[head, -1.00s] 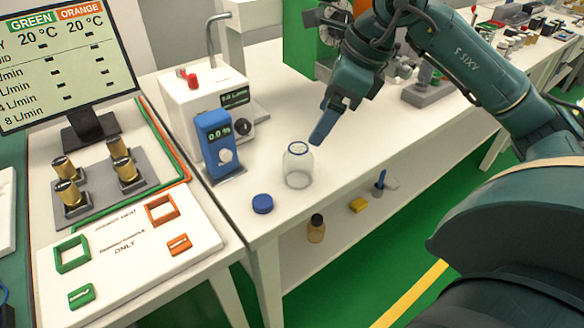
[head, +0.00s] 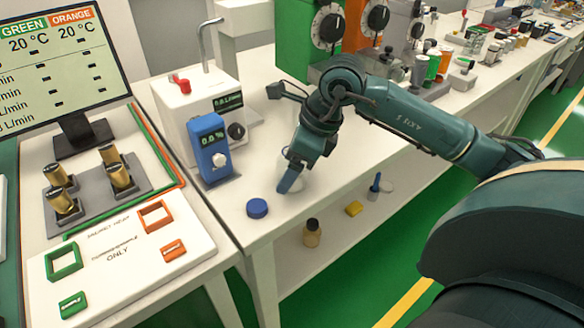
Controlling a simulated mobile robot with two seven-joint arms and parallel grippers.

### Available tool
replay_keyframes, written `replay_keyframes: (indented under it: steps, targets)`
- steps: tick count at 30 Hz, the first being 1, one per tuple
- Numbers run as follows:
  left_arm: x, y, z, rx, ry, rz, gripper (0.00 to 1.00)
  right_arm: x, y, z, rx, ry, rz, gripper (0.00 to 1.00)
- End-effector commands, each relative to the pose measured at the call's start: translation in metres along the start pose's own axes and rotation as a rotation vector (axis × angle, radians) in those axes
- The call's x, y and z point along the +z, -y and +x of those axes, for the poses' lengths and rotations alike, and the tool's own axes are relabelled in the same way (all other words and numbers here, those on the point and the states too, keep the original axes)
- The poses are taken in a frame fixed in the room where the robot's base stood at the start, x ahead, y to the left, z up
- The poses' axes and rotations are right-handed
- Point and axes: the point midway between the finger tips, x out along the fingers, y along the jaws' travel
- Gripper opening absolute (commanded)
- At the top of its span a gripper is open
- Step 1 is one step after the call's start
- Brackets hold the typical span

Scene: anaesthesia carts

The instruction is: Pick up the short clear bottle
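The short clear bottle (head: 281,171) stands on the white bench, right of the blue cap (head: 257,208). It is mostly hidden by my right gripper (head: 291,180), so only faint clear edges show. The gripper comes down over it from above, with its blue-tipped finger low in front of the bottle. I cannot tell whether it touches the bottle or how far apart its fingers are. My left gripper is not in view.
A blue meter (head: 212,148) and a white device (head: 197,104) with a red knob stand left of the bottle. A lower shelf holds an amber bottle (head: 312,233) and a yellow block (head: 354,208). Dialled machines (head: 330,28) stand at the back.

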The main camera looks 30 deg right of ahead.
Motion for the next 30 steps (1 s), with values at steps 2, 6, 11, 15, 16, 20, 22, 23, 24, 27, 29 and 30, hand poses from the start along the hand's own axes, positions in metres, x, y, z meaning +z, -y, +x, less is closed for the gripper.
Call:
replay_keyframes:
  steps: [2, 6, 11, 15, 16, 20, 22, 23, 24, 27, 29, 30]
  targets:
    - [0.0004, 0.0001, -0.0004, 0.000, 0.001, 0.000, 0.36, 0.0000, 0.0001, -0.0001, 0.000, 0.000, 0.000, 0.78]
    - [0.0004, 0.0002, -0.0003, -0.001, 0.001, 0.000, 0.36, 0.0000, 0.0000, -0.0002, 0.000, 0.000, 0.000, 0.72]
    - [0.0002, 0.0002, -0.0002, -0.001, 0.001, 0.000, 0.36, 0.0000, 0.0001, -0.0004, 0.000, 0.000, 0.000, 0.59]
    - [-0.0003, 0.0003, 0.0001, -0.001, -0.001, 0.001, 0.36, 0.0000, 0.0001, -0.0005, 0.000, 0.000, 0.000, 0.48]
    - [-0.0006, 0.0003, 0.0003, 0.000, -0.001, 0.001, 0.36, 0.0000, 0.0001, -0.0005, 0.000, 0.000, 0.000, 0.45]
    - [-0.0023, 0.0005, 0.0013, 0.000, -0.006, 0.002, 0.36, 0.0000, 0.0001, -0.0006, 0.000, 0.000, 0.000, 0.35]
    - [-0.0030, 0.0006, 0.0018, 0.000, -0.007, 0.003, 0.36, 0.0000, 0.0001, -0.0006, 0.000, 0.000, 0.000, 0.29]
    - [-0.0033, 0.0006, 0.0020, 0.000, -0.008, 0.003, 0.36, 0.0002, 0.0002, -0.0008, 0.000, 0.001, 0.000, 0.28]
    - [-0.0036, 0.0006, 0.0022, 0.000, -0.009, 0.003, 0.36, 0.0002, 0.0002, -0.0008, 0.000, 0.000, 0.000, 0.28]
    - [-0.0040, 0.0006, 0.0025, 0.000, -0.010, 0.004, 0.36, 0.0002, 0.0002, -0.0008, 0.000, 0.001, 0.000, 0.28]
    - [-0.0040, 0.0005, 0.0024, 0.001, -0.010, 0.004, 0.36, 0.0007, 0.0003, -0.0018, -0.001, 0.001, 0.000, 0.28]
    - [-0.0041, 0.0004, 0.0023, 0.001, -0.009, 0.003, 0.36, 0.0016, 0.0004, -0.0038, -0.001, 0.001, 0.000, 0.28]
